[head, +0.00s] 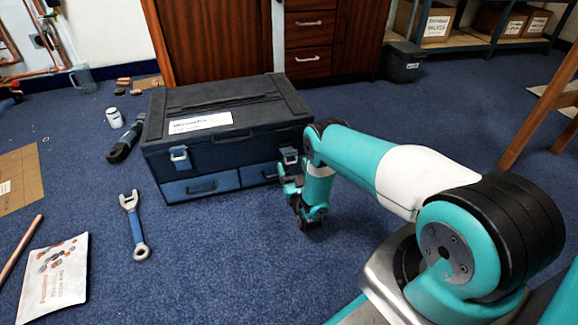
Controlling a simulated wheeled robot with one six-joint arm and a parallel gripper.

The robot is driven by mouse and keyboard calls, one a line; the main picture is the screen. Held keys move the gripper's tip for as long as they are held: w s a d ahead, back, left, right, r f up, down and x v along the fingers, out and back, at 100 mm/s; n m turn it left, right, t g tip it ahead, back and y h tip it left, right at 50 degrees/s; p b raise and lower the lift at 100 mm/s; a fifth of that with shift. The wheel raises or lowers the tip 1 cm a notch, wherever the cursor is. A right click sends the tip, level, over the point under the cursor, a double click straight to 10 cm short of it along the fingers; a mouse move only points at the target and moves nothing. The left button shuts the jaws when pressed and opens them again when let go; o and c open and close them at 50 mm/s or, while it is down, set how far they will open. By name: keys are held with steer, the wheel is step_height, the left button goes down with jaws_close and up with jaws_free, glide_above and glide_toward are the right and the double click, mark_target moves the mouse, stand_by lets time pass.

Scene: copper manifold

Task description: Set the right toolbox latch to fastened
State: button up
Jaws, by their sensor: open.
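The toolbox (222,143) is dark blue-grey with a black lid and two blue drawers, and it stands on the blue carpet. Its lid looks closed. The left latch (180,158) is a pale metal piece at the front left. The right latch (289,156) is at the front right, partly hidden by my arm, and I cannot tell its position. My gripper (306,222) hangs low in front of the toolbox's right front corner, below and right of the right latch. Its fingers are small and dark here. It holds nothing that I can see.
A blue-handled wrench (134,226) lies in front of the toolbox, with a white packet (54,277) and a copper rod (18,256) farther left. A white can (114,118) and a dark tool (125,139) are left of the toolbox. A wooden leg (535,115) stands right.

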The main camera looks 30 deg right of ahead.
steer(key=shift+b+x, duration=0.9)
steer(key=shift+x, duration=0.9)
